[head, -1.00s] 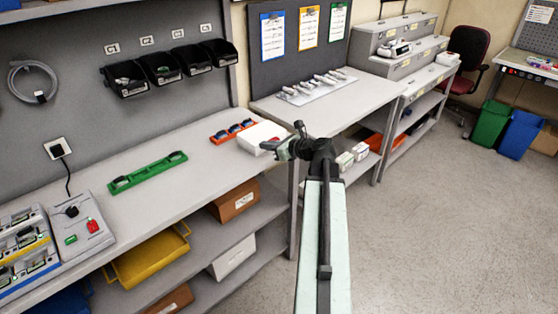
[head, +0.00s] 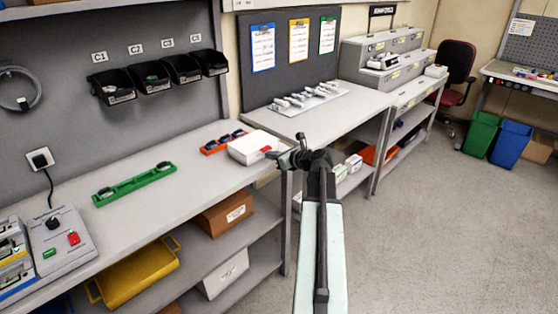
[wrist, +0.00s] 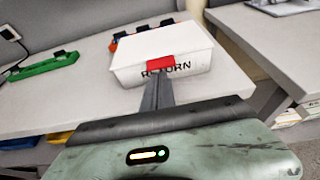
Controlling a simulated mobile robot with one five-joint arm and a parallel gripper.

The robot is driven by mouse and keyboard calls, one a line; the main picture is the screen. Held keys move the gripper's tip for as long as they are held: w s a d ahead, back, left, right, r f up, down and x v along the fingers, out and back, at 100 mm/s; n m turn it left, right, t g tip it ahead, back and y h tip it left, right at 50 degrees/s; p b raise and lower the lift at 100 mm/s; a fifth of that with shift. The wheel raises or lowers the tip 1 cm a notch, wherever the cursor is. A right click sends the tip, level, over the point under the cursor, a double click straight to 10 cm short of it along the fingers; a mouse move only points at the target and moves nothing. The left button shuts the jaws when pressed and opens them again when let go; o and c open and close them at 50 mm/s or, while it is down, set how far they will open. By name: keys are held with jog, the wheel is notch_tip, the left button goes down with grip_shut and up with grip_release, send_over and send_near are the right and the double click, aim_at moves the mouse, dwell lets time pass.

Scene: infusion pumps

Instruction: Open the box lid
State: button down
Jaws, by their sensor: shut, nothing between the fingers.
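The white box (head: 252,147) stands at the right end of the workbench, its lid down. In the wrist view the box (wrist: 190,73) shows black lettering that reads as RETURN, partly covered. A red tab (wrist: 161,63) sits at the front edge of its lid (wrist: 160,42). My gripper (wrist: 158,78) is shut and empty, its tips at or just in front of the red tab; I cannot tell whether they touch it. In the head view my gripper (head: 282,155) is to the right of the box, beside the red tab (head: 267,149).
A green rack (head: 135,184) and an orange rack (head: 225,142) lie on the workbench (head: 180,205). A second table (head: 340,117) with a tray of tools stands behind to the right. Open floor (head: 430,240) lies to the right.

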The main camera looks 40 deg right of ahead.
jog(key=shift+w+f, duration=0.1)
jog(key=shift+w, duration=0.2)
